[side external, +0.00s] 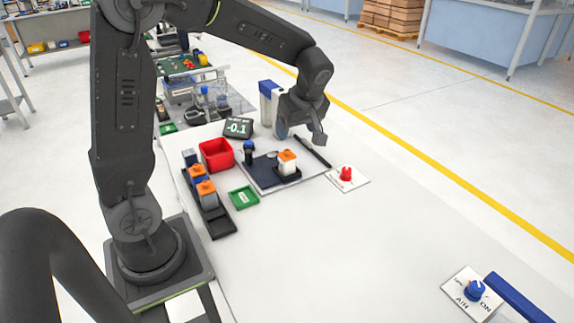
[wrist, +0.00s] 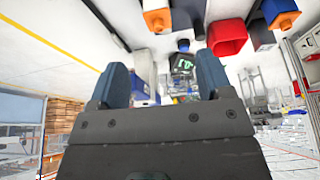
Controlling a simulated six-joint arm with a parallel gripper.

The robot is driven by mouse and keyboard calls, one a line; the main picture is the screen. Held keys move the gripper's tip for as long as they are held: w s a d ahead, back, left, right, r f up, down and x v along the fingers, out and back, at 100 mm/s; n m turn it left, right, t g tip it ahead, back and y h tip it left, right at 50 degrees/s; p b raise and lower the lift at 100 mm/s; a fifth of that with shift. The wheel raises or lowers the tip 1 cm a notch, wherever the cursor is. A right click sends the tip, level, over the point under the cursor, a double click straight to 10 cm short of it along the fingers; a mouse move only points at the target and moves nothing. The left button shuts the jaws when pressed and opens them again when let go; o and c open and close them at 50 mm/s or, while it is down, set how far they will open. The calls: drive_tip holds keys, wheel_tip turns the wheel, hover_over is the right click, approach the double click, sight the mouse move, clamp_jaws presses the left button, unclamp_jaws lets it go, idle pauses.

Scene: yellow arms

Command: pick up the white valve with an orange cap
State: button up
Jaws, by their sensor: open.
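The white valve with an orange cap (side external: 288,165) stands upright in a small black holder on the dark mat (side external: 258,172). In the wrist view its orange cap (wrist: 157,20) shows at the top edge, with the white body cut off. My gripper (side external: 301,136) is above and behind the valve in the side view, apart from it. In the wrist view my gripper (wrist: 160,82) has its two blue fingers spread wide, with nothing held between them.
A black tray (side external: 222,222) holds more orange-capped pieces with grey bodies. A red knob (side external: 346,173) sits right of the mat. The table's front right is mostly clear.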

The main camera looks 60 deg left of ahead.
sight(289, 154)
drive_tip(key=shift+n, duration=0.3)
drive_tip(key=x, duration=1.4)
drive_tip(key=shift+w+a+f, duration=0.1)
drive_tip(key=shift+w+a, duration=0.1)
drive_tip(key=shift+a, duration=0.05)
drive_tip(key=shift+c, duration=0.3)
drive_tip(key=c, duration=1)
